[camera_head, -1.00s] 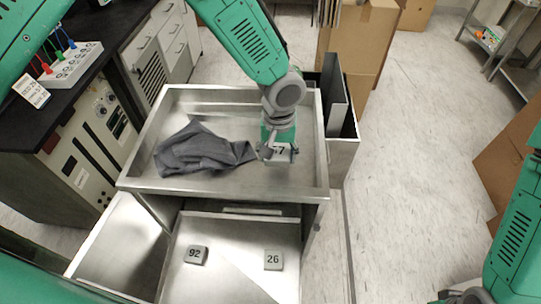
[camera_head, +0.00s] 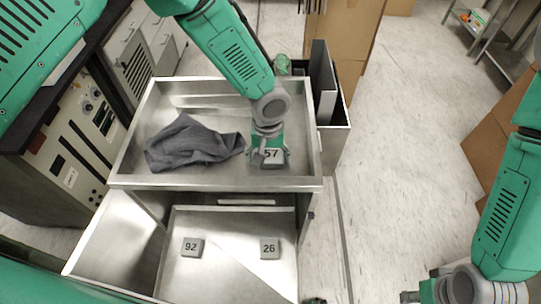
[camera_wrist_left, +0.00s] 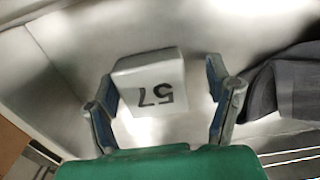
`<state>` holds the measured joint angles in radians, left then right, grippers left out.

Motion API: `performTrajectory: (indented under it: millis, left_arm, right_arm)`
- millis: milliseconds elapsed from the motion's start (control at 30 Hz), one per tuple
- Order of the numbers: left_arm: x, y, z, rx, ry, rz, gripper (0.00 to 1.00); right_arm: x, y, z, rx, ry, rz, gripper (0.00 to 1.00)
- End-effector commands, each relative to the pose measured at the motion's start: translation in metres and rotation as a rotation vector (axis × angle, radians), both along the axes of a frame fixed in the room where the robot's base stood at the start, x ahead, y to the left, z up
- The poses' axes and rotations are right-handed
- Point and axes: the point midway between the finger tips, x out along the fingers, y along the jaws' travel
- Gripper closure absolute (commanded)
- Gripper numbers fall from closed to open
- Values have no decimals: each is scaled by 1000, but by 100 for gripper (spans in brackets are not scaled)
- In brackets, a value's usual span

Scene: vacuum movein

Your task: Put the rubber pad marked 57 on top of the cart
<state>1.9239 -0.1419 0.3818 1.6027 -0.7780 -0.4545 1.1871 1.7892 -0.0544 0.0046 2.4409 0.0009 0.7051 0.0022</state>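The pad marked 57 (camera_head: 272,155) is a small grey block in the cart's top tray (camera_head: 215,181), near its right side. It also shows in the left wrist view (camera_wrist_left: 150,83), appearing to rest on the tray floor. My left gripper (camera_head: 267,158) is right over it. In the left wrist view the fingers of my left gripper (camera_wrist_left: 163,80) are spread on either side of the pad, with a clear gap on the right; contact on the left cannot be told. My right gripper (camera_head: 424,293) is low at the right, cut by the frame edge; its finger opening is unclear.
A dark grey cloth (camera_head: 190,145) lies in the top tray, left of the pad. Pads marked 92 (camera_head: 193,247) and 26 (camera_head: 270,248) lie on the lower shelf (camera_head: 230,270). A bin (camera_head: 335,145) adjoins the cart's right side.

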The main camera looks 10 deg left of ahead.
Motion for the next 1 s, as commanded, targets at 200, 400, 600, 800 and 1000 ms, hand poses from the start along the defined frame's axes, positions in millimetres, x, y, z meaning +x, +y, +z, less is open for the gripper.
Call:
performTrajectory:
  millis: [200,400,600,800,1000]
  left_arm:
    - [0,-3,4,2,-1,0,27]
    - [1,-4,32,3,-5,1,27]
    - [1,-3,76,2,-5,1,27]
    - [1,-1,109,0,-2,0,27]
    - [0,-3,122,2,0,1,27]
  right_arm:
    - [0,0,3,0,0,0,64]
    - [0,0,0,0,0,0,64]
    - [0,0,-2,0,0,0,64]
    - [0,0,-3,0,0,0,64]
    - [0,0,-4,0,0,0,64]
